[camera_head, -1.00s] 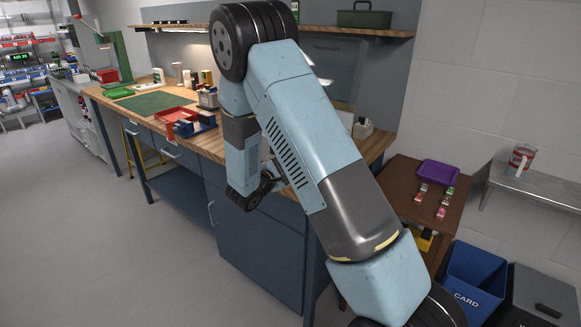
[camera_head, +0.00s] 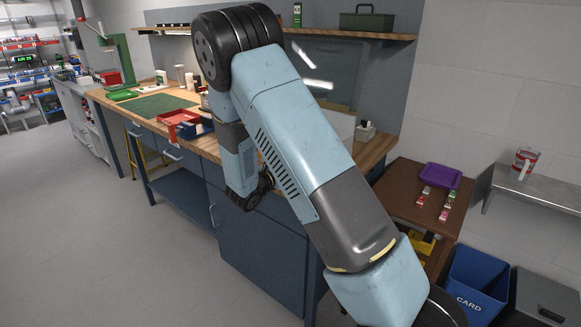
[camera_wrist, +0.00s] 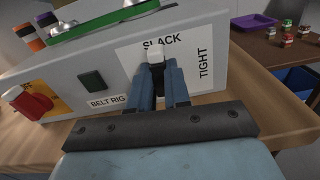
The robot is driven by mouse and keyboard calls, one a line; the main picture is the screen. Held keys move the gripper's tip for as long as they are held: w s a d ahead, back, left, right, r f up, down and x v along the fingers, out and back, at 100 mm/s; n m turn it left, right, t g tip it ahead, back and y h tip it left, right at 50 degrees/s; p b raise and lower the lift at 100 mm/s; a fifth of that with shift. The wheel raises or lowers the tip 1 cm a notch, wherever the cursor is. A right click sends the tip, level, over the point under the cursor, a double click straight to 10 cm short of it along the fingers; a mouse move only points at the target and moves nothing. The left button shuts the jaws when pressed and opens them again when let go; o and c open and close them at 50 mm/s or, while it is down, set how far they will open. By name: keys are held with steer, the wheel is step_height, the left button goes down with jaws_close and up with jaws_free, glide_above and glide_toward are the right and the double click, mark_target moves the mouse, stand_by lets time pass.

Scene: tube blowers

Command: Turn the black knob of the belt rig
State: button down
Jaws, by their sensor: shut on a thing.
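The belt rig (camera_wrist: 215,60) is a grey panel labelled BELT RIG, filling the upper middle of the wrist view on the wooden bench. Its white plate (camera_wrist: 130,57) reads SLACK at the top and TIGHT at the right, with TIGHT turned sideways. My gripper (camera_wrist: 160,72) is at this plate, its two blue-grey fingers shut around the black knob, which is mostly hidden between them. In the head view the arm hides the gripper and the rig's front.
In the wrist view, a red knob (camera_wrist: 30,102) on a yellow plate and a dark square (camera_wrist: 92,80) sit left of the gripper. A green strip (camera_wrist: 105,20) runs along the rig's top. A purple tray (camera_head: 440,176) and small items lie on a brown side table at right.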

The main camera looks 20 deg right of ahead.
steer(key=shift+w+a+n, duration=0.1)
steer(key=shift+a+n, duration=0.1)
steer(key=shift+n, duration=0.3)
steer(key=c, duration=1.1)
jaws_free()
steer(key=shift+d, duration=0.1)
steer(key=v, duration=1.3)
steer(key=shift+a+f, duration=0.1)
steer(key=shift+a, duration=0.25)
steer(key=shift+d, duration=0.1)
steer(key=s+d+r+m+g+y, duration=0.5)
steer(key=s+d+r+m+g, duration=0.6)
steer(key=s+d+m, duration=0.35)
steer(key=s+r+m+t+y, duration=0.2)
steer(key=s+r+m+y, duration=0.1)
steer(key=s+r, duration=0.1)
steer(key=s+a+r+m+t+y, duration=0.1)
steer(key=s+r+m+t+y, duration=0.1)
steer(key=s, duration=0.4)
steer(key=s+a+r+m+t+y, duration=0.1)
steer(key=s+r+m+t+y, duration=0.1)
steer(key=s+r+m+y, duration=0.2)
steer(key=shift+s+r+m+y, duration=0.3)
steer(key=shift+s+r+m, duration=0.65)
steer(key=shift+s, duration=0.15)
